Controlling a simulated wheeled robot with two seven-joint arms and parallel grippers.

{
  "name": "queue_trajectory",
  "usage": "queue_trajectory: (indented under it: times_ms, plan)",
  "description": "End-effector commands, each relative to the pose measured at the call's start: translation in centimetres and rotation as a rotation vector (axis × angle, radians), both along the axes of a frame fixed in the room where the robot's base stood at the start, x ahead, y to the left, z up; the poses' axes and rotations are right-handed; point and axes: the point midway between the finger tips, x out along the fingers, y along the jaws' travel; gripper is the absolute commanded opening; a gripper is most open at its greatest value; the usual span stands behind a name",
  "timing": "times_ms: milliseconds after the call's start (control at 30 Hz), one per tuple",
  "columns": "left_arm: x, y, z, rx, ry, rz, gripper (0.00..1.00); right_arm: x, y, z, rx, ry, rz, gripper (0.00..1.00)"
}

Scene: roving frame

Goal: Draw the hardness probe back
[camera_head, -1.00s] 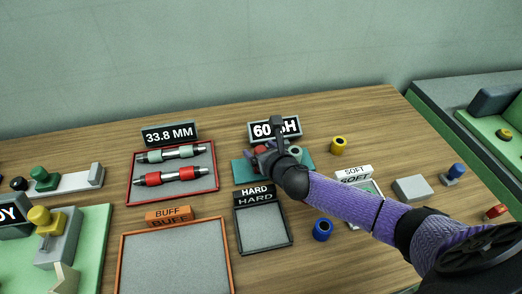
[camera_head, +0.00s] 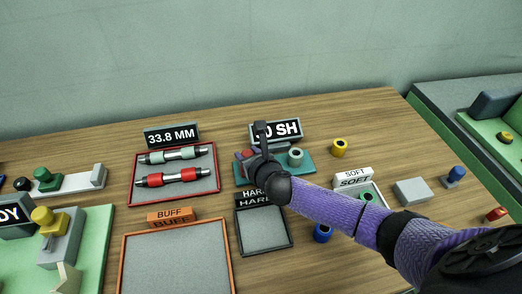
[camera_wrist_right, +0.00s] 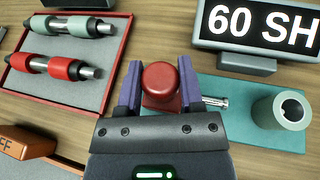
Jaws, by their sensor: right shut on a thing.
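The red hardness probe (camera_wrist_right: 160,80) sits on the teal tester base (camera_wrist_right: 240,120), with its metal tip pointing right. My right gripper (camera_wrist_right: 159,92) is shut on it, one purple finger on each side. The head view shows the probe (camera_head: 247,154) partly behind my right gripper (camera_head: 254,156). A pale green hollow sleeve (camera_wrist_right: 282,112) stands upright on the base, to the right of the tip. A clear gap separates tip and sleeve. The display behind (camera_wrist_right: 265,28) reads 60 SH in the wrist view. My left gripper is out of view.
A red-rimmed tray (camera_head: 217,188) with two gauge plugs lies left of the tester. The HARD tray (camera_head: 264,232) is in front, empty. The SOFT tray (camera_head: 382,198) holds a green sleeve. Yellow (camera_head: 339,147) and blue (camera_head: 322,233) sleeves stand loose on the table.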

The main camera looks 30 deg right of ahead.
Motion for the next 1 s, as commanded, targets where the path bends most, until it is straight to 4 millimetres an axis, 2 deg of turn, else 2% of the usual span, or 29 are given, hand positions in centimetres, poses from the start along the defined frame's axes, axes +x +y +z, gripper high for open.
queue_trajectory:
  times_ms: [100,400,433,567,867,1000]
  plan:
    - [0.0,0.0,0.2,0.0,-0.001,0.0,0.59,0.2,1.2,0.0,0.0,0.002,0.001,0.0]
    - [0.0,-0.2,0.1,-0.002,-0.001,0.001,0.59,0.2,1.5,-0.1,0.001,0.001,0.005,0.0]
    - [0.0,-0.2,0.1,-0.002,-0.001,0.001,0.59,0.2,1.5,-0.1,0.001,0.001,0.005,0.55]
    - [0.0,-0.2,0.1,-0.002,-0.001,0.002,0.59,0.3,1.5,0.0,0.001,0.001,0.004,0.82]
    - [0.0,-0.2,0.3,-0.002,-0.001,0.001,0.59,0.1,1.3,0.1,-0.001,0.001,0.002,0.84]
    - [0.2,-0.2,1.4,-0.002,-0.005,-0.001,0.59,-1.6,1.3,1.1,-0.003,0.002,0.003,0.84]
